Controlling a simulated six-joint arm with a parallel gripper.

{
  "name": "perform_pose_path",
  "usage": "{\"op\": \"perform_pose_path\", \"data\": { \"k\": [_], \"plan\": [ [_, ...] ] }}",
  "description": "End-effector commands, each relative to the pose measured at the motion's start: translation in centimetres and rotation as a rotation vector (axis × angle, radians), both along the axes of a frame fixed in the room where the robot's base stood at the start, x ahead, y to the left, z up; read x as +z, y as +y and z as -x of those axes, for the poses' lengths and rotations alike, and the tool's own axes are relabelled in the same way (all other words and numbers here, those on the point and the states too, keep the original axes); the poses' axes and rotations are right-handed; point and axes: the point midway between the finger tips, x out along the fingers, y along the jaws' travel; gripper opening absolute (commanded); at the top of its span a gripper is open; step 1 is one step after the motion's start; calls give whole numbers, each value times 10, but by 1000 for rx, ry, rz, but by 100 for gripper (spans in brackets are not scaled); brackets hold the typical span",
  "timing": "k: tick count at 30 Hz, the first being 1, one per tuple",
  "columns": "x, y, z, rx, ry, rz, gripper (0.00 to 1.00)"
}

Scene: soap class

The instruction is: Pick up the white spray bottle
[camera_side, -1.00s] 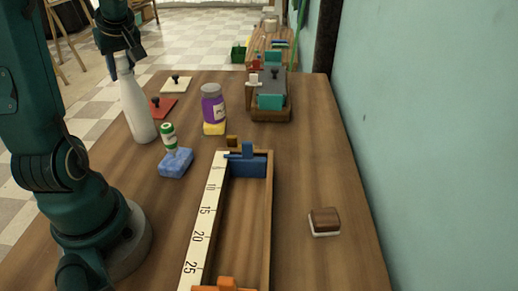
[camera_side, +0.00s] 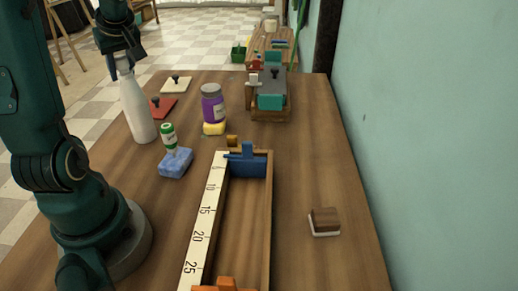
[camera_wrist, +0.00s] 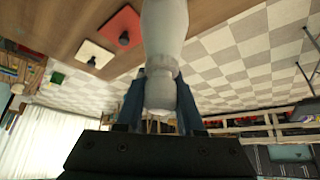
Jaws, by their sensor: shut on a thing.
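The white spray bottle (camera_side: 137,108) stands upright, or nearly so, at the left edge of the wooden table in the side view. My gripper (camera_side: 124,58) is at its top, with the fingers around the neck. In the wrist view the bottle (camera_wrist: 165,35) runs up between the two blue fingers of my gripper (camera_wrist: 160,98), which are shut on its neck and cap. The bottle's base seems to be at the tabletop; I cannot tell whether it touches.
Near the bottle are a green-and-white bottle (camera_side: 168,138), a blue sponge (camera_side: 175,163), a red plate with a knob (camera_side: 165,107) and a purple jar (camera_side: 212,105). A long wooden box with a ruler (camera_side: 204,215) lies mid-table. The right side is mostly clear around a brush (camera_side: 324,222).

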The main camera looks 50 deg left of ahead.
Motion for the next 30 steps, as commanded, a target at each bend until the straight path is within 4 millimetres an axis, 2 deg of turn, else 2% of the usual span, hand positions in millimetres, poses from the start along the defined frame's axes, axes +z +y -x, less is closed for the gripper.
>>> {"op": "perform_pose_path", "data": {
  "k": [8, 15, 21, 30],
  "plan": [
    [16, 1, 0, 1, -3, -6, 0],
    [57, 1, -1, 0, -6, -8, 0],
    [84, 1, 0, 1, -3, -5, 0],
    [100, 0, 0, -1, -1, -3, 0]
  ]
}}
